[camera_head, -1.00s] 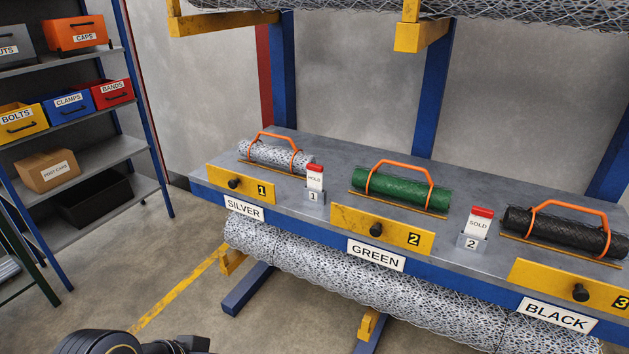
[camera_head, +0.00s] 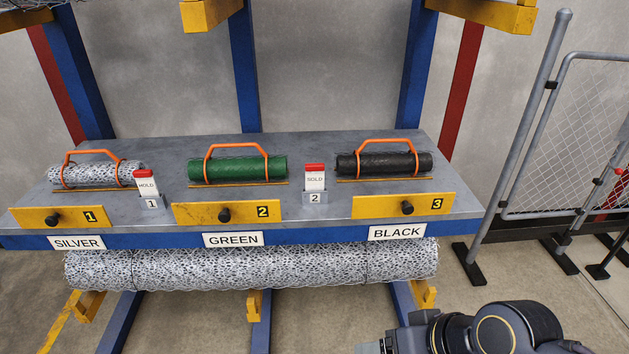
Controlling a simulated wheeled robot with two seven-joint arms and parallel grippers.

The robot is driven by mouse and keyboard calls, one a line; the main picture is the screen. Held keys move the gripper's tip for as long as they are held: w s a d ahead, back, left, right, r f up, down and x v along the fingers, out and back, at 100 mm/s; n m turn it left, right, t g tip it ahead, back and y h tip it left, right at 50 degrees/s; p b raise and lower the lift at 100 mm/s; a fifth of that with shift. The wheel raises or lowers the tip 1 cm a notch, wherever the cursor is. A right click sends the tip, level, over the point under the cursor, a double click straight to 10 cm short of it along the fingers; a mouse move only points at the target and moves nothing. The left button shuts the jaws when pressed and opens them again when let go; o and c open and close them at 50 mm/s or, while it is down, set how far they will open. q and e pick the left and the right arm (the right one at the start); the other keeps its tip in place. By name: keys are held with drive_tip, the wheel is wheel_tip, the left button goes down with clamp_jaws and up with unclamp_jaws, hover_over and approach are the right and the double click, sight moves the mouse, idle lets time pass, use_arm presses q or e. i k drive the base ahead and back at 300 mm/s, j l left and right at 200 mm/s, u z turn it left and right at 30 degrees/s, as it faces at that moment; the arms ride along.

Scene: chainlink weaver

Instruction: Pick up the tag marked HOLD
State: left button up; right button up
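The tag marked HOLD (camera_head: 147,184) is white with a red top. It stands upright in a small grey holder (camera_head: 154,202) numbered 1, between the silver and green rolls on the bench. A similar tag marked SOLD (camera_head: 315,180) stands in a holder (camera_head: 317,198) numbered 2, between the green and black rolls. A dark part of my arm shows at the bottom right, well in front of the bench and apart from both tags. Neither of my grippers shows.
The grey bench (camera_head: 330,211) carries a silver roll (camera_head: 97,173), a green roll (camera_head: 237,169) and a black roll (camera_head: 384,163), each with an orange handle. Yellow numbered plates (camera_head: 60,215) line its front. A mesh gate (camera_head: 580,130) stands at the right. Floor in front is clear.

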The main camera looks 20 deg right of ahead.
sight(144, 180)
drive_tip(key=i+j+z, duration=0.15)
drive_tip(key=j, duration=0.25)
drive_tip(key=i+j+z, duration=0.15)
drive_tip(key=i+j, duration=0.15)
drive_tip(key=i+j+z, duration=0.1)
drive_tip(key=j, duration=0.45)
drive_tip(key=i+j+z, duration=0.15)
drive_tip(key=j, duration=0.35)
drive_tip(key=i+j+z, duration=0.15)
drive_tip(key=j, duration=0.3)
drive_tip(key=i+j+z, duration=0.15)
drive_tip(key=j, duration=0.35)
drive_tip(key=i+j+z, duration=0.1)
drive_tip(key=j, duration=0.4)
drive_tip(key=i+j+z, duration=0.15)
drive_tip(key=j, duration=0.35)
drive_tip(key=k, duration=0.05)
